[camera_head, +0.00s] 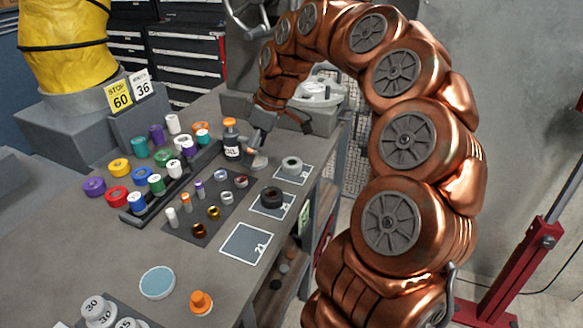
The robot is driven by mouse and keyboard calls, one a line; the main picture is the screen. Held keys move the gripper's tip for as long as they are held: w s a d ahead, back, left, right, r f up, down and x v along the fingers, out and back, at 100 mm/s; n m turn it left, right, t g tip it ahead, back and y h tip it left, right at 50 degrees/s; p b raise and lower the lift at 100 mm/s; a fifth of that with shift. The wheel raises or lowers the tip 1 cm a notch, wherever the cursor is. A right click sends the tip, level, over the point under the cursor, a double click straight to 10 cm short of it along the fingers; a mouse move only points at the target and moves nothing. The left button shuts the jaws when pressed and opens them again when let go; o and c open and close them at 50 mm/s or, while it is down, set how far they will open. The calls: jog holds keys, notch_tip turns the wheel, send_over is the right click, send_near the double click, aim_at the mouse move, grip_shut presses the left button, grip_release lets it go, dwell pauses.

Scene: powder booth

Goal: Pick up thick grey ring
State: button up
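A thick pale grey ring with a dark centre (292,163) lies flat on the far marked square at the right side of the bench. It is the likeliest match for the thick grey ring. My gripper (257,152) points down to the left of this ring, apart from it, close to the dark bottle marked OIL (232,148). A light grey round shape (259,163) shows right under the fingertips; I cannot tell if it is touched. The fingers are small and seen from the side, so their opening is unclear.
A black ring (272,196) sits on the middle square. The near square (246,243) is empty. Small rings and plugs stand on a dark mat (185,236). Several coloured tape rolls (119,168) lie left, beyond a dark rail. A blue disc (157,282) lies nearer.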

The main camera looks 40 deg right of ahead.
jog(key=w+d+f, duration=0.2)
jog(key=w+d, duration=0.1)
jog(key=d, duration=0.4)
jog(key=t, duration=0.1)
send_near(294, 160)
jog(key=a+f, duration=0.1)
jog(key=a, duration=0.1)
jog(key=x, duration=0.2)
jog(key=shift+s+f, duration=0.1)
jog(key=shift+f, duration=0.2)
jog(key=shift+d+p+x, duration=0.15)
jog(key=shift+p+x, duration=0.4)
jog(key=shift+x, duration=0.8)
jog(key=shift+d+p+x, duration=0.1)
jog(key=shift+p+x, duration=0.45)
jog(key=shift+x, duration=0.8)
jog(key=shift+c, duration=0.2)
jog(key=c, duration=1.4)
